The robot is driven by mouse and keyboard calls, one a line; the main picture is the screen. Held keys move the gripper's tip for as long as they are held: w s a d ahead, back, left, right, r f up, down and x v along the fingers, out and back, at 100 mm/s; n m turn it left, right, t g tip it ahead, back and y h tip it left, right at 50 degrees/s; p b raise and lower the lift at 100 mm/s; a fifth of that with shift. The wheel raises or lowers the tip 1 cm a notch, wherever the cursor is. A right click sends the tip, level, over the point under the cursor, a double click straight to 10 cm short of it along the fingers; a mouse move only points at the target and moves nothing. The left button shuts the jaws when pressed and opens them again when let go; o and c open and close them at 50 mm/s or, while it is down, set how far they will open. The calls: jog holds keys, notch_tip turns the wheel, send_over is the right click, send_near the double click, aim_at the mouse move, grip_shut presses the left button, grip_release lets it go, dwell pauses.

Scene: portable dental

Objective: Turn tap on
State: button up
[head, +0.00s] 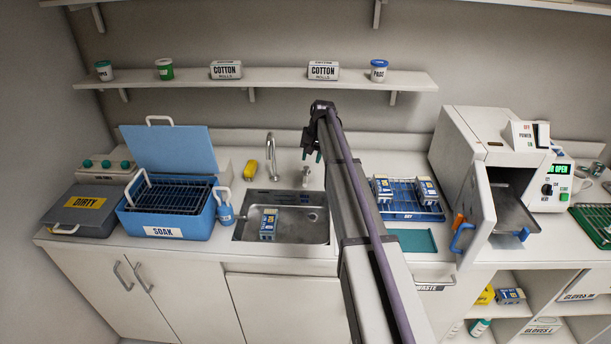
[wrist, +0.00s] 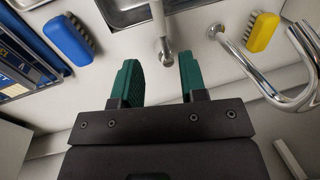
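The chrome gooseneck tap (head: 271,156) stands behind the sink (head: 247,228). A short chrome lever (head: 305,174) stands right of it; in the wrist view the lever (wrist: 162,28) lies just beyond my fingertips, in line with the gap between them. The tap's curved spout (wrist: 258,72) shows right of my fingers there. My gripper (head: 314,154) is above and behind the sink's right end, near the lever. In the wrist view its green fingers (wrist: 160,68) are apart with nothing between them. No water stream is visible.
A blue-and-white cassette (head: 268,223) sits in the sink. A yellow brush (head: 252,169) is left of the tap; a blue brush (wrist: 68,38) shows in the wrist view. The blue soak tub (head: 170,215) is left, and the dry rack (head: 407,211) right. A shelf (head: 270,84) runs above.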

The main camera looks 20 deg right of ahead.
aim_at(306, 180)
jog(key=f+b, duration=0.3)
jog(key=a+f+b, duration=0.1)
jog(key=f+b, duration=0.3)
jog(key=a+f+b, duration=0.1)
jog(key=f+b, duration=0.2)
jog(key=shift+w+f+b, duration=0.3)
jog(key=shift+f+b, duration=0.1)
jog(key=shift+r, duration=0.15)
grip_shut()
